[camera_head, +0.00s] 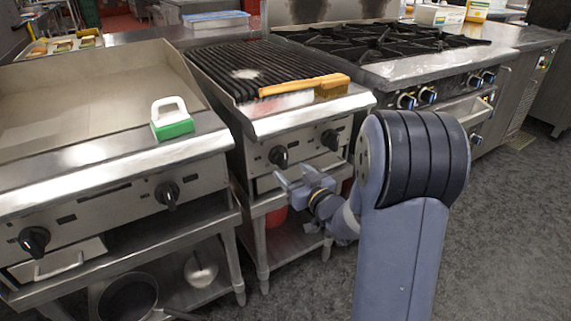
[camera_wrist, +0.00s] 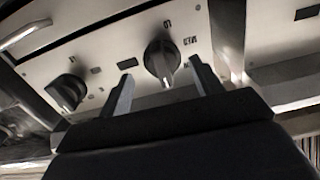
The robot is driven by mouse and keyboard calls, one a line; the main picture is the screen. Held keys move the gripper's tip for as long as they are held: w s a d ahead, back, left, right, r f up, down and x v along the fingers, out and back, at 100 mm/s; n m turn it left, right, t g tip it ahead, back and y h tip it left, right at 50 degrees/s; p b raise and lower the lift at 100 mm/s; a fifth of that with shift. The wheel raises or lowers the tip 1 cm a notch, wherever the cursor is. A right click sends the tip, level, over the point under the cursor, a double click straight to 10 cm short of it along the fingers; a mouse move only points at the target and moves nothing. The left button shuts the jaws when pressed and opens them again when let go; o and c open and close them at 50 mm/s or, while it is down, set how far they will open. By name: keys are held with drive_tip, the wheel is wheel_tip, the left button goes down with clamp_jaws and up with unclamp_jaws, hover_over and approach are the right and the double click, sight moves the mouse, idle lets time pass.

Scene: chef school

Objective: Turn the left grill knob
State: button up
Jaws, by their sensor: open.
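The left grill knob (camera_head: 278,156) is black and sits on the steel front panel of the charbroiler grill. In the wrist view this knob (camera_wrist: 160,60) appears between my two fingertips, with printed marks around it. My gripper (camera_head: 293,178) is open, in front of the grill panel, just below and right of the left knob. Its fingers (camera_wrist: 160,75) also show in the wrist view, apart, one on each side of the knob; contact cannot be told. The right grill knob (camera_head: 330,139) is also black, and it shows at the left of the wrist view (camera_wrist: 69,92).
A griddle (camera_head: 75,107) with a white-handled green tool (camera_head: 171,119) stands at left. A wooden-handled brush (camera_head: 305,86) lies on the grill. A stove (camera_head: 388,42) with several knobs is at right. Grey floor (camera_head: 510,250) is clear at right.

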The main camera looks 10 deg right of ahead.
sight(285, 165)
drive_tip(key=v, duration=0.5)
drive_tip(key=shift+s, duration=0.1)
drive_tip(key=b+x, duration=0.1)
drive_tip(key=x, duration=1)
drive_tip(key=shift+d+r, duration=0.1)
